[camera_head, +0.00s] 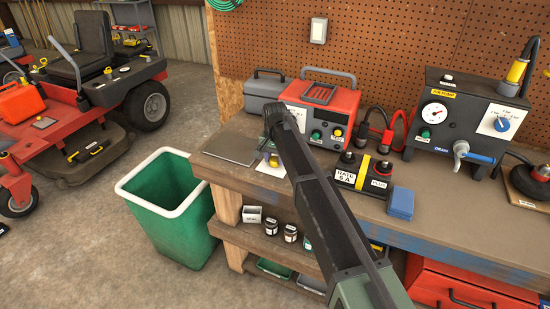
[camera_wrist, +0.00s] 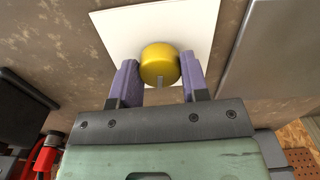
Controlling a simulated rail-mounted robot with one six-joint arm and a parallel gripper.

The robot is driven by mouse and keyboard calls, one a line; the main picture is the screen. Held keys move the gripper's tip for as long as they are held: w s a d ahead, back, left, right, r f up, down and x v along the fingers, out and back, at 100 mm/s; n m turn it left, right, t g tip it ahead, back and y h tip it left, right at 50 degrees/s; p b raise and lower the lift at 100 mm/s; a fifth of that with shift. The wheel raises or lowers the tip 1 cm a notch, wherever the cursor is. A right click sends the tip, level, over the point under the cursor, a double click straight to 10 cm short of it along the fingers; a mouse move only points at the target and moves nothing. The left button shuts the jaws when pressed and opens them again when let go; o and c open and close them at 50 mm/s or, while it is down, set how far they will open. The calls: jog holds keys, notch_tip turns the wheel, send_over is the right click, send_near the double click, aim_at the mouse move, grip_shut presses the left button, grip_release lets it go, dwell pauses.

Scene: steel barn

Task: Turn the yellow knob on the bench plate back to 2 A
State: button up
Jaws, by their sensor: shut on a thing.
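The yellow knob (camera_wrist: 159,62) sits on a white plate (camera_wrist: 192,20) in the wrist view. My gripper (camera_wrist: 158,66) has its two purple fingers on either side of the knob and is shut on it. A small grey mark shows on the knob's side facing my gripper. No scale or numbers are visible on the plate, so I cannot read the setting. In the head view only a bit of the yellow knob (camera_head: 273,161) shows beside my dark arm, which hides most of the plate.
A red charger (camera_head: 328,108) stands behind my arm. A black block (camera_head: 362,174) labelled "RATE 6 A" and a blue box (camera_head: 401,203) are to the right, with a dark gauge unit (camera_head: 452,110) beyond. A flat grey sheet (camera_head: 233,146) lies left. A green bin (camera_head: 165,205) stands beside the bench.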

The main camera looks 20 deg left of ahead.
aim_at(275, 159)
jog(key=n, duration=0.5)
jog(key=shift+n, duration=0.3)
jog(key=n, duration=0.4)
jog(key=shift+n, duration=0.4)
jog(key=o, duration=0.9)
notch_tip(275, 159, up, 11)
jog(key=p, duration=1.1)
